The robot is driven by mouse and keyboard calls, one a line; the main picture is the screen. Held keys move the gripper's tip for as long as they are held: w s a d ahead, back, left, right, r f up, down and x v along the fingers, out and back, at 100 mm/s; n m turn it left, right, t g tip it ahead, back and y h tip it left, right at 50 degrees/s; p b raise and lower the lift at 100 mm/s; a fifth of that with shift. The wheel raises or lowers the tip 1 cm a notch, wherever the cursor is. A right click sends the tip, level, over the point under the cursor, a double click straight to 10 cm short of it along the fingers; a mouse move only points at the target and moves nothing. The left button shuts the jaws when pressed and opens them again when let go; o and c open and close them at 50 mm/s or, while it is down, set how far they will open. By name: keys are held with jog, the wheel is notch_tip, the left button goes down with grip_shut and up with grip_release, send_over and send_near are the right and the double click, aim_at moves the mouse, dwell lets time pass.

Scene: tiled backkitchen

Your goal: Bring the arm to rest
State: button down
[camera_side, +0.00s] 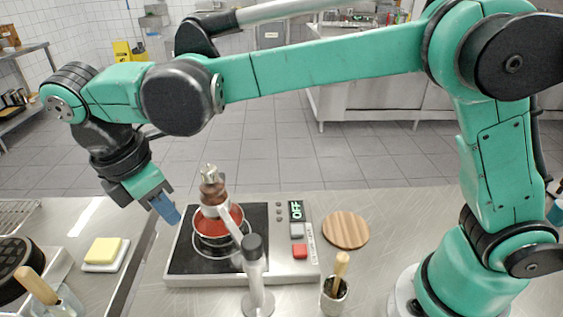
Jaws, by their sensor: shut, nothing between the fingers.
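My gripper (167,208) hangs from the green arm in the side view, fingers pointing down and slightly right. Its blue fingers are shut with nothing between them. It is in the air near the left edge of the black hob (186,256), left of the pot. The arm reaches across the top of the view from its base at the right. The red pot (235,217) stands on the hob, and a brown and metal object (211,184) rises above it.
The hob's panel reads OFF (296,210), above a red button (299,251). A metal stand (256,280) rises in front of the pot. A round wooden board (346,229) and a cup with a wooden handle (335,290) are at right.

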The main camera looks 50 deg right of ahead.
jog(key=v, duration=0.6)
jog(key=d+m+t+y, duration=0.3)
jog(key=d+m, duration=0.6)
jog(key=d, duration=0.4)
jog(key=s+d+f+m+t, duration=0.4)
jog(key=s+d+f+m, duration=0.2)
jog(key=d+m, duration=0.2)
jog(key=shift+s+d+f+m, duration=0.15)
jog(key=shift+d+f+m, duration=0.05)
jog(key=shift+d+m, duration=0.1)
